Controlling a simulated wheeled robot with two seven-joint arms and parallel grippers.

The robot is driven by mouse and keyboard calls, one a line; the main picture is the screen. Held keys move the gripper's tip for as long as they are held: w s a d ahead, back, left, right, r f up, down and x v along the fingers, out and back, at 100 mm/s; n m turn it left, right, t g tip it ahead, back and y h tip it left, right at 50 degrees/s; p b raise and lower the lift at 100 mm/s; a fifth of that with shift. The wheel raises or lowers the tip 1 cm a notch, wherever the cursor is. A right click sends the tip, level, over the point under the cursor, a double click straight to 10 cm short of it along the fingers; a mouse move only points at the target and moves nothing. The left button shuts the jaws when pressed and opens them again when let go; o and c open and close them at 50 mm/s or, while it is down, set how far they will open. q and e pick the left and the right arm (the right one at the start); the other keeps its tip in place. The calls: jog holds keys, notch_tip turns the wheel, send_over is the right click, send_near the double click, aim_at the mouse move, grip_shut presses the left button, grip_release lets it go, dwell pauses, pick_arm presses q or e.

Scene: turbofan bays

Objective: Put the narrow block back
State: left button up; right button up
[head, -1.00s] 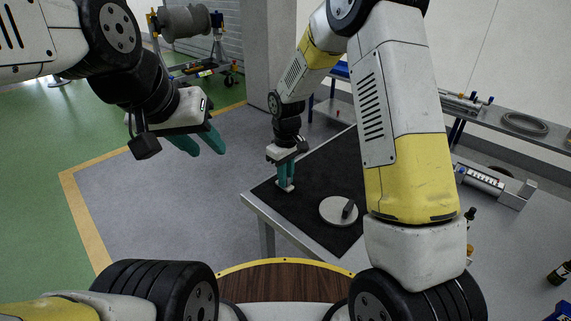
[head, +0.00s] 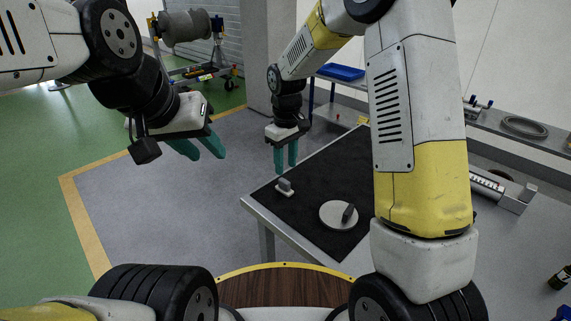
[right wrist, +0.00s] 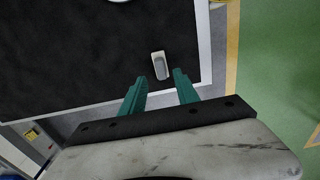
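The narrow block (head: 285,190), a small pale base with a grey upright grip, stands on the black mat (head: 325,174) near the table's left corner. It also shows in the right wrist view (right wrist: 160,66), just beyond the fingertips. My right gripper (head: 286,171) hangs above the block, fingers down, open and empty, with a gap between fingertips and block. My left gripper (head: 207,154) is held over the floor left of the table, its teal fingers apart and nothing visible between them. I cannot tell whether the block sits in a recess.
A round pale disc (head: 330,222) with a dark upright grip lies on the mat, right of the block. A grey cylindrical device (head: 490,185) lies further right on the table. A blue tray (head: 340,72) stands behind. The mat between block and disc is bare.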

aim_at(286, 181)
jog(key=s+d+r+m+t, duration=0.1)
jog(key=s+d+r, duration=0.2)
jog(key=r, duration=0.2)
jog(key=s+d+r+m+y, duration=0.1)
jog(key=s+d+r, duration=0.15)
jog(key=r, duration=0.35)
jog(key=s+d+r+m+t, duration=0.1)
jog(key=s+d+r+m, duration=0.15)
jog(key=r, duration=0.25)
jog(key=s+d+r+m+t, duration=0.1)
jog(key=s+d+m+t, duration=0.1)
jog(key=s, duration=0.5)
jog(key=s+d+r+m+t+y, duration=0.1)
jog(key=s+d+r+m+t, duration=0.1)
jog(key=s, duration=0.6)
jog(key=shift+d, duration=0.9)
jog(key=shift+d+r, duration=0.1)
jog(key=shift+d, duration=0.05)
